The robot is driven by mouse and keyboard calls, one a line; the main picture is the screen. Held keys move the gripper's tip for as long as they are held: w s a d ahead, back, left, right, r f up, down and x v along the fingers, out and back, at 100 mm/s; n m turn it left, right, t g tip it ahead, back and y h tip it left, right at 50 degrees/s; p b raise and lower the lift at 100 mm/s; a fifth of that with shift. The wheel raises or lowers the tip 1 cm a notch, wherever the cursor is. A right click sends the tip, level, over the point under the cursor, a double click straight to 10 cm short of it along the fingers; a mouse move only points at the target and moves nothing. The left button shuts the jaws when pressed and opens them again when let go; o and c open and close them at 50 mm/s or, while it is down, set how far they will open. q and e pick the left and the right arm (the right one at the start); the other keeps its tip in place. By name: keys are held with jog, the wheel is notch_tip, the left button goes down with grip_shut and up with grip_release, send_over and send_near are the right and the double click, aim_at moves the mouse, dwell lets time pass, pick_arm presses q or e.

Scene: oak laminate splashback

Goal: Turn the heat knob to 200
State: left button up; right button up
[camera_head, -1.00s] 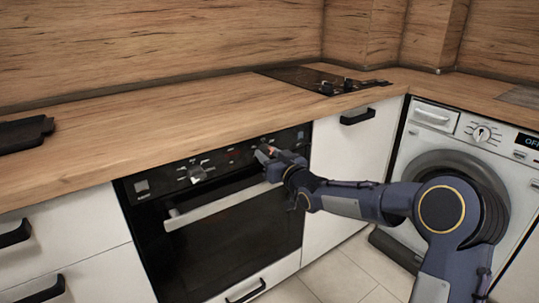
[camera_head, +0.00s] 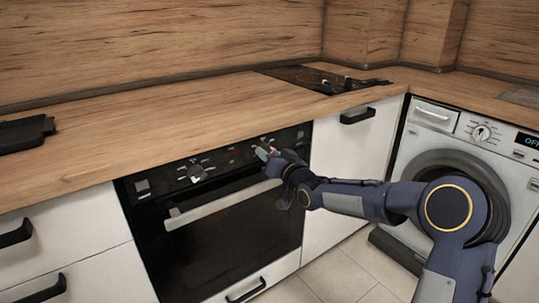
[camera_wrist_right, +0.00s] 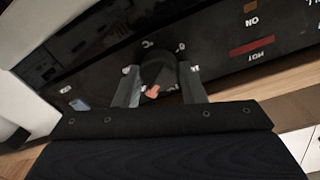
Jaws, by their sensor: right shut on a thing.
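The black oven control panel (camera_head: 220,165) runs below the worktop. My right gripper (camera_head: 266,151) is at the panel's right end, its fingers shut around a dark round knob. In the right wrist view the knob (camera_wrist_right: 158,68) sits between the two grey fingers of the gripper (camera_wrist_right: 160,86). A small orange-red mark shows on the knob. White scale marks around it are partly covered, and I cannot read its setting. A second, light knob (camera_head: 196,173) on the left of the panel is free. My left gripper is not in view.
The oven handle (camera_head: 220,205) crosses the door just below the panel. A hob (camera_head: 318,80) lies on the wooden worktop (camera_head: 130,130). A washing machine (camera_head: 450,150) stands at the right. In the wrist view, upside-down "ON" and "HOT" markings (camera_wrist_right: 251,47) show.

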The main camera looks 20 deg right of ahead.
jog(key=o, duration=1)
jog(key=v, duration=0.7)
jog(key=shift+s+p, duration=0.4)
jog(key=shift+p, duration=0.05)
jog(key=shift+d, duration=0.15)
